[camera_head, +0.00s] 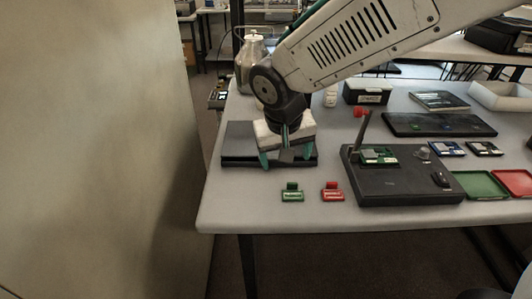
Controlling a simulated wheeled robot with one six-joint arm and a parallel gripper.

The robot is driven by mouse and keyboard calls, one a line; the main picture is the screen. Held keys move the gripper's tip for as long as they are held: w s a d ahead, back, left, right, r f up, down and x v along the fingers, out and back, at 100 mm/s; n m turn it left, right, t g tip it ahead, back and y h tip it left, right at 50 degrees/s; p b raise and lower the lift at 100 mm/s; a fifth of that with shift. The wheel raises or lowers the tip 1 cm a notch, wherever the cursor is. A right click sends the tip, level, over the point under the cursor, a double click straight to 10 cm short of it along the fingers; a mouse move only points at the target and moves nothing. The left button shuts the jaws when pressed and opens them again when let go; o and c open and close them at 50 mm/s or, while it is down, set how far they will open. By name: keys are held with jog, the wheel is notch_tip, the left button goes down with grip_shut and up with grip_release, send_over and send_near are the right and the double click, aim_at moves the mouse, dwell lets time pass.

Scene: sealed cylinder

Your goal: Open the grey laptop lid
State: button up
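The grey laptop (238,139) lies flat near the left end of the table, with its lid down or nearly down. A dark gap line runs along its front edge. My gripper (286,155) is over the laptop's right-middle part, pointing down. Its teal fingers are spread apart, and I see nothing held between them. The fingertips are close to the lid and front edge; I cannot tell whether they touch. My gripper and wrist hide part of the lid and the laptop's back right.
A green tag (292,193) and a red tag (332,192) lie in front of the laptop. A black station (395,188) with an upright post stands to the right. A metal canister (252,58) stands behind. A large beige panel (95,150) fills the left.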

jog(key=m+t, duration=0.2)
send_near(270, 159)
jog(key=d, duration=0.1)
jog(key=y, duration=0.1)
jog(key=x, duration=0.7)
jog(key=shift+w+a+f, duration=0.1)
jog(key=shift+w+f, duration=0.05)
jog(key=shift+f, duration=0.05)
jog(key=shift+r, duration=0.1)
jog(key=c, duration=1.4)
